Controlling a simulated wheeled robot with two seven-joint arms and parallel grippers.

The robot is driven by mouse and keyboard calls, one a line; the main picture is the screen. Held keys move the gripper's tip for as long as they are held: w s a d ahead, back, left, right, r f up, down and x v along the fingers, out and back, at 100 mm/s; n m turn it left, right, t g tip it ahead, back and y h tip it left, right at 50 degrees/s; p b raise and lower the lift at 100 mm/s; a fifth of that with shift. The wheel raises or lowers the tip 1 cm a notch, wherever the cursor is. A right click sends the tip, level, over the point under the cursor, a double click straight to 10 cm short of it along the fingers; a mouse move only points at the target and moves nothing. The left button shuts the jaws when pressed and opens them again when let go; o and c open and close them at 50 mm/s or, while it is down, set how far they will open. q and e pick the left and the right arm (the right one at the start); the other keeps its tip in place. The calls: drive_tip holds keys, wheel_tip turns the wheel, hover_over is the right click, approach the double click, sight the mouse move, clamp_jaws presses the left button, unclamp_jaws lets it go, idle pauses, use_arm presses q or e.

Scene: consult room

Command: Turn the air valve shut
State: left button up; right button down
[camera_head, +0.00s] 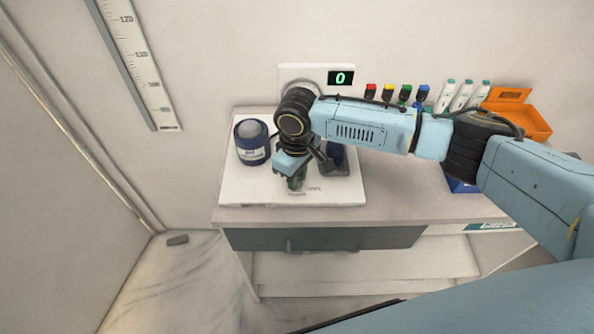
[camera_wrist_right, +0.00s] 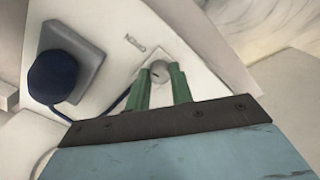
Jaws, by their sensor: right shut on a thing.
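The air valve is a small round grey knob (camera_wrist_right: 160,70) on a white panel (camera_wrist_right: 112,22) in the right wrist view. My right gripper (camera_wrist_right: 163,78) has its two green fingers shut on the knob, one on each side. In the head view my right gripper (camera_head: 296,183) points down at the front part of the white panel (camera_head: 240,188), and the knob is hidden behind it. My left gripper is not in view.
A dark blue jar (camera_head: 252,150) stands on the panel, left of my gripper. A dark block with a blue round part (camera_head: 338,160) is right of it. A wall display (camera_head: 341,78) reads 0. Coloured bottles, white tubes and an orange box (camera_head: 520,115) stand at the back right.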

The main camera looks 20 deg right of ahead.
drive_tip(key=n+p, duration=0.2)
drive_tip(key=shift+r+n, duration=0.2)
drive_tip(key=shift+n, duration=0.1)
drive_tip(key=shift+n+p, duration=0.8)
drive_tip(key=shift+n, duration=0.1)
drive_tip(key=n+p, duration=0.2)
drive_tip(key=n, duration=0.2)
drive_tip(key=shift+f+n, duration=0.1)
drive_tip(key=shift+n, duration=0.2)
drive_tip(key=n, duration=0.3)
drive_tip(key=shift+p, duration=0.4)
drive_tip(key=shift+n, duration=2.2)
drive_tip(key=c, duration=1.2)
unclamp_jaws()
drive_tip(key=shift+f, duration=0.1)
drive_tip(key=shift+c, duration=0.2)
